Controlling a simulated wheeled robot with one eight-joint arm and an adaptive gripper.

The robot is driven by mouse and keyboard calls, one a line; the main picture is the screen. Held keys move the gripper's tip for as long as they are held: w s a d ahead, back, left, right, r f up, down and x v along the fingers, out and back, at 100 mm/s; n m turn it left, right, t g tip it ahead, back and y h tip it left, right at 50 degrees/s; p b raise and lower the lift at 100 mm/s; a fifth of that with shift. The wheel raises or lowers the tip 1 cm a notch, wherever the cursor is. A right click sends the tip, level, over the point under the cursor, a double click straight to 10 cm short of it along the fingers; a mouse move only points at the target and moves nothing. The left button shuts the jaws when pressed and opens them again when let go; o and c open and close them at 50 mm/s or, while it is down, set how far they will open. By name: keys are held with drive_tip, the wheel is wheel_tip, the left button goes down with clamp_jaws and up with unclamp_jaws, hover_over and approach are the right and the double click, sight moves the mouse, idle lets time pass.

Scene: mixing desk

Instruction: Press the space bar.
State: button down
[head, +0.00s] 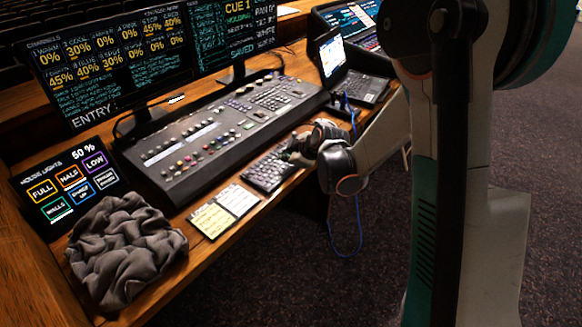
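A dark keyboard (266,175) lies near the front edge of the wooden desk, in front of the mixing console. Its keys are small here, and I cannot pick out the space bar. My gripper (297,153) is at the keyboard's right end, low over it, and hides part of that end. Whether it touches any key cannot be told. The fingers are small and partly hidden by my wrist, so their opening does not show clearly.
The mixing console (215,135) stands behind the keyboard, with two monitors behind it. A yellow and white note card (224,210), a crumpled grey cloth (122,252) and a touch panel (70,187) are to the left. A laptop (352,78) is at the right. A blue cable (359,225) hangs off the desk.

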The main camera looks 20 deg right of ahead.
sight(289, 168)
drive_tip(key=shift+f+b, duration=0.3)
drive_tip(key=shift+f, duration=0.1)
drive_tip(key=shift+f, duration=0.3)
idle(0.5)
drive_tip(key=shift+r, duration=0.75)
drive_tip(key=shift+r+p, duration=0.1)
drive_tip(key=shift+p, duration=0.2)
drive_tip(key=shift+r+p, duration=1.6)
drive_tip(key=shift+r, duration=0.8)
idle(0.6)
